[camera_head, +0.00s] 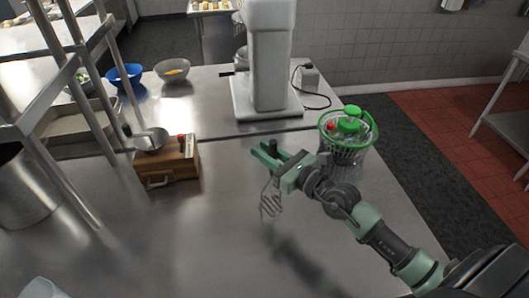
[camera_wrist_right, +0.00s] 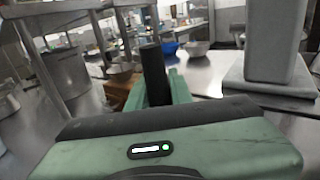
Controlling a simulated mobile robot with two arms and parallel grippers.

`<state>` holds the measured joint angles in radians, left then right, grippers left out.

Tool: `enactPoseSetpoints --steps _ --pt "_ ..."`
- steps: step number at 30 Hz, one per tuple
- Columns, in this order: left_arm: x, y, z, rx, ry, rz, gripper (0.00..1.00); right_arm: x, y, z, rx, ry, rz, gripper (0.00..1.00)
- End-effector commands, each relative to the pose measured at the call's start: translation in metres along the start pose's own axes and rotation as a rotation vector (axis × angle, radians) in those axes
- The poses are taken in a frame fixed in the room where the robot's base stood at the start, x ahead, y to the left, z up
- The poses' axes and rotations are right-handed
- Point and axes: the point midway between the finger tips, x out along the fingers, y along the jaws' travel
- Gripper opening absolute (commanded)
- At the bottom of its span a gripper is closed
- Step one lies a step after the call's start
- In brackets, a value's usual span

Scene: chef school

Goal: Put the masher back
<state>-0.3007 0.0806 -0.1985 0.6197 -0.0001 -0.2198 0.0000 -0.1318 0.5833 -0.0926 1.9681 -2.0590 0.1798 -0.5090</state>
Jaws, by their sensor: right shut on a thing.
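My right gripper (camera_head: 270,155) is above the middle of the steel table, shut on the masher (camera_head: 271,203). The masher's wavy wire head hangs below the gripper, apart from the things around it. In the right wrist view its dark handle (camera_wrist_right: 154,72) stands up between the green fingers. Part of the masher is hidden by the gripper in the head view. My left gripper is in neither view.
A salad spinner (camera_head: 347,150) stands close to my right arm. A grey mixer (camera_head: 268,60), blue bowl (camera_head: 125,75) and grey bowl (camera_head: 173,72) are behind. The front tabletop is mostly clear.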

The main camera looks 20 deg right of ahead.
Motion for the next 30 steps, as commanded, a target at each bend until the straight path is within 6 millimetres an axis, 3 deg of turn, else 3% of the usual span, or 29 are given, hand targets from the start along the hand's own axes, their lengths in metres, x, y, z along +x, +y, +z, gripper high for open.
enactPoseSetpoints --steps 9,10,12,24,30 --pt "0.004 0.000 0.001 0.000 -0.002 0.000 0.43 0.000 0.000 -0.003 0.000 -0.001 0.000 0.00" --pt "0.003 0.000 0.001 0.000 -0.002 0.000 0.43 0.000 0.000 -0.003 0.000 0.000 0.000 0.24" --pt "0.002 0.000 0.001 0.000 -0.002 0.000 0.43 0.000 0.000 -0.002 0.000 0.000 0.000 0.43" --pt "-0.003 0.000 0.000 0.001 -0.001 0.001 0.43 0.000 0.000 0.004 0.000 0.000 0.000 0.43" --pt "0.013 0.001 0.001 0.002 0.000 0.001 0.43 -0.032 0.001 -0.004 -0.001 0.005 0.001 0.43"
